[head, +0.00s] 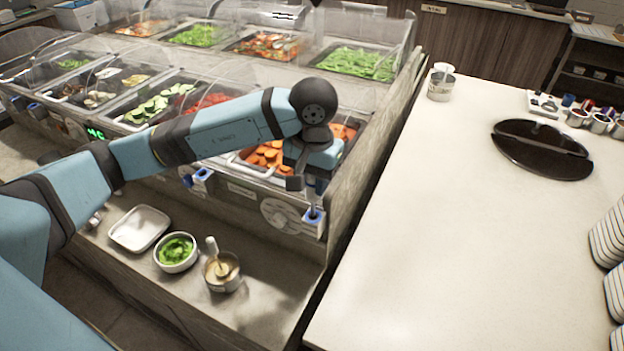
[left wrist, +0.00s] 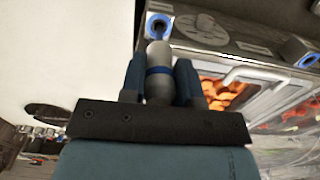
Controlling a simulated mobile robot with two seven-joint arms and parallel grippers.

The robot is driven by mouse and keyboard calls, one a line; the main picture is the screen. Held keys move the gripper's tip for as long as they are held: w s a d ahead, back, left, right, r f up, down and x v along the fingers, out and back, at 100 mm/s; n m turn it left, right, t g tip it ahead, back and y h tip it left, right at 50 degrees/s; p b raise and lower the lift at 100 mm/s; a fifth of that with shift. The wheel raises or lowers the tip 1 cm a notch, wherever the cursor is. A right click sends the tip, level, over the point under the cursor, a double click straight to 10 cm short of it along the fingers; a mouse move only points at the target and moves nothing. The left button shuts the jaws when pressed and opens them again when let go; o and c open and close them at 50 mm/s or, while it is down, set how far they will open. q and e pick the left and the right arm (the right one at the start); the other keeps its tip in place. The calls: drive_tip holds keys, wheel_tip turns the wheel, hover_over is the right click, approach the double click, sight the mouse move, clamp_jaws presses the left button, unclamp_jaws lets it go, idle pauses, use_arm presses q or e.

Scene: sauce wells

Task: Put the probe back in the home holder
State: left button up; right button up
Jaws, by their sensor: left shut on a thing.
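My left gripper (head: 310,186) is shut on the probe, just above a blue-ringed holder (head: 314,215) at the right end of the counter front. In the left wrist view the probe (left wrist: 158,72) is a grey rod with a blue band, between the two fingers of the gripper (left wrist: 160,82). Its far end lines up with the blue-ringed holder (left wrist: 158,27). I cannot tell whether the tip is inside the ring or just over it. Another blue holder (head: 203,174) is further left on the same front. My right gripper is not in view.
Food wells with glass guards stand behind my arm, with orange slices (head: 265,155) nearest. A stone side panel (head: 372,140) rises right of the holder. The lower ledge bears a white tray (head: 120,241), a green-filled bowl (head: 190,263) and a sauce pot (head: 233,281). The white counter (head: 440,210) is mostly clear.

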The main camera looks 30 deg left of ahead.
sight(311, 201)
use_arm(q)
drive_tip(key=shift+s+f+b, duration=0.2)
drive_tip(key=shift+f+b, duration=2.4)
drive_tip(key=shift+b, duration=0.45)
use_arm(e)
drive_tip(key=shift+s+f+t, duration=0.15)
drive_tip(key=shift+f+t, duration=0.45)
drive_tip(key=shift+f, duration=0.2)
use_arm(q)
drive_tip(key=o, duration=1)
wheel_tip(311, 201, up, 7)
drive_tip(key=p, duration=0.2)
drive_tip(key=shift+s+p, duration=0.15)
drive_tip(key=shift+p, duration=0.25)
drive_tip(key=shift+r, duration=0.7)
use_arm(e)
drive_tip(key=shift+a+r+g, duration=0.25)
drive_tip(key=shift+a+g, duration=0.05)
use_arm(q)
drive_tip(key=shift+r+p, duration=0.15)
drive_tip(key=shift+p, duration=0.2)
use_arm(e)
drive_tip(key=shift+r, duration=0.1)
